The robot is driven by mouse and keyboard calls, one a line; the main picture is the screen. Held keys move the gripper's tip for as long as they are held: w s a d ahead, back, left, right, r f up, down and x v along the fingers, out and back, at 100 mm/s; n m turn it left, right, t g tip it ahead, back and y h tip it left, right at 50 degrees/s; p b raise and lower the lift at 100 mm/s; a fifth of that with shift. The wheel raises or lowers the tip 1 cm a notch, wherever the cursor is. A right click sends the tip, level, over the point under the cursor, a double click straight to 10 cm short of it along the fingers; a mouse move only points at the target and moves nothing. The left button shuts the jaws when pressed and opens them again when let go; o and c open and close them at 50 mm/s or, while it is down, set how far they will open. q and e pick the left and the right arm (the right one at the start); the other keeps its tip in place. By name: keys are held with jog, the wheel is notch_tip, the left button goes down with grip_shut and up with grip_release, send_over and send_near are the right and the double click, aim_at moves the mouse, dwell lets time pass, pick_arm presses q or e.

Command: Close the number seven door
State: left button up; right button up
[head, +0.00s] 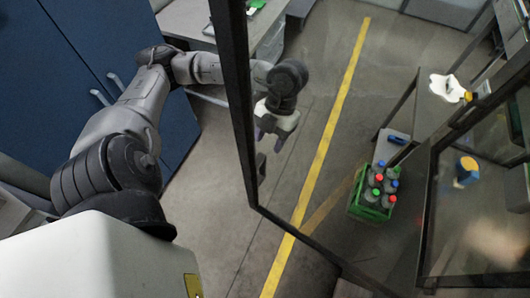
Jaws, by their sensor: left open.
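A dark-framed clear door panel (247,150) stands in the middle of the head view, its lower edge running down to the right. A second dark-framed glass panel (428,215) stands at the right. I see no number on either, so I cannot tell which is number seven. My left arm passes behind the upright edge of the middle panel. My left gripper (269,138) is open and empty, seen through the clear panel just right of that edge. I cannot tell whether it touches the panel. My right gripper is not in view.
A green crate (369,213) of bottles with coloured caps stands on the floor beyond the panel. Blue cabinets (75,70) are at the left, and a desk (190,22) is at the top. A yellow line (325,140) crosses the open grey floor.

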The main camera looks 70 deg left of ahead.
pick_arm(q)
jog(key=p+x, duration=0.1)
jog(key=x, duration=0.5)
jog(key=shift+f, duration=0.1)
jog(key=shift+c, duration=0.2)
grip_shut()
dwell(0.4)
